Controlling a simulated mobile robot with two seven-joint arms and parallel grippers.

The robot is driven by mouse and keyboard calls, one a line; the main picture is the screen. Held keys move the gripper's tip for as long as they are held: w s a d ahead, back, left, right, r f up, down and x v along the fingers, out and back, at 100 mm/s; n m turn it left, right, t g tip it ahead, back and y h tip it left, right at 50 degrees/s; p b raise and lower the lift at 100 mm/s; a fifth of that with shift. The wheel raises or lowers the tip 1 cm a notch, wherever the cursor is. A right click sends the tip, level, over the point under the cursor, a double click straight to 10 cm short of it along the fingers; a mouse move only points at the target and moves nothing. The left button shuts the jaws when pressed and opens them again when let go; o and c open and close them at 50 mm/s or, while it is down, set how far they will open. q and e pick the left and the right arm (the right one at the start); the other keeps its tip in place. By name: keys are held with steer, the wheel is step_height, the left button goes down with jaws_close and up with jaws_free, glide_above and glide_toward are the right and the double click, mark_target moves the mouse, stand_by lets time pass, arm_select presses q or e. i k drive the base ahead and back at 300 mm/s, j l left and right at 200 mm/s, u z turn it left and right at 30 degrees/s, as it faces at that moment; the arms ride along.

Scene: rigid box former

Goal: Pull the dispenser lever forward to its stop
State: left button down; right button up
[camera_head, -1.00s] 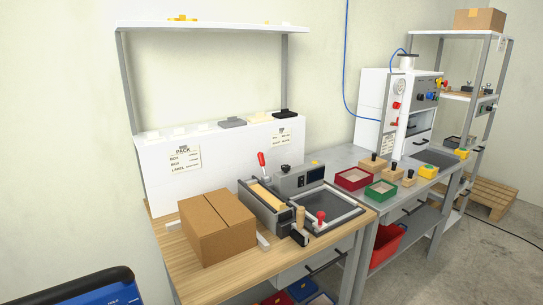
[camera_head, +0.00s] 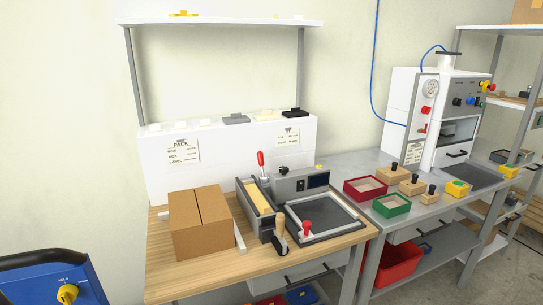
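The dispenser (camera_head: 258,203) stands on the wooden bench as a narrow grey unit with a tan strip inside. A lever with a red handle (camera_head: 261,159) rises upright, leaning slightly, at its back end. A tool with a wooden handle (camera_head: 281,229) stands at the front end of the unit. A closed cardboard box (camera_head: 201,222) sits just left of the dispenser. Neither of my grippers is in view.
A grey framed plate with a red knob (camera_head: 307,229) lies right of the dispenser. Red (camera_head: 366,187) and green (camera_head: 391,204) trays and wooden-knobbed blocks sit on the grey table. A blue cart (camera_head: 45,282) is at lower left. The bench front is mostly clear.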

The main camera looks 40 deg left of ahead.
mark_target(260, 154)
steer(key=i+l+u, duration=0.15)
steer(key=u, duration=0.25)
steer(key=l+u, duration=0.35)
steer(key=i+j, duration=0.05)
